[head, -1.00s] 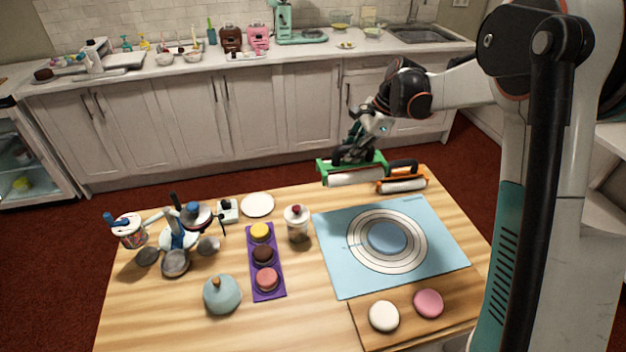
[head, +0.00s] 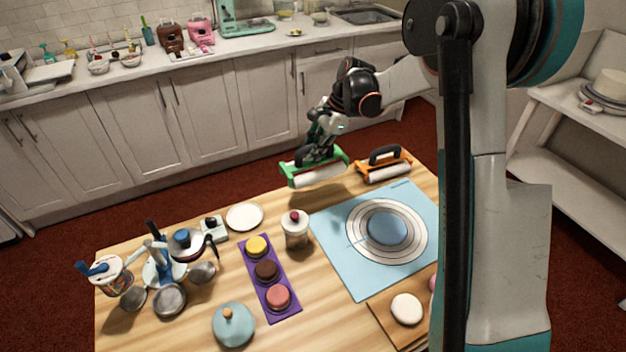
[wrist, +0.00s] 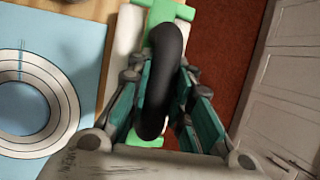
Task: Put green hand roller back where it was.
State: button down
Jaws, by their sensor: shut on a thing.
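The green hand roller (head: 318,175) has a green frame, a white cylinder and a black handle. In the head view it is at the table's back edge, left of the orange hand roller (head: 386,172). My gripper (head: 318,153) is shut on its handle from above. The wrist view shows the dark curved handle (wrist: 165,75) between the finger pads, with the green frame (wrist: 168,10) and part of the white cylinder beyond. I cannot tell whether the roller touches the table or hangs just above it.
A blue mat (head: 345,262) with a ringed disc lies in front of the rollers. A lidded jar (head: 296,232), white plate (head: 244,216) and purple tray (head: 252,275) with small cakes stand to the left. The wood between plate and green roller looks bare.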

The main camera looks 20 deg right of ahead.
notch_tip(320, 180, down, 10)
jog(key=b, duration=0.2)
jog(key=shift+b, duration=0.3)
jog(key=shift+r, duration=0.1)
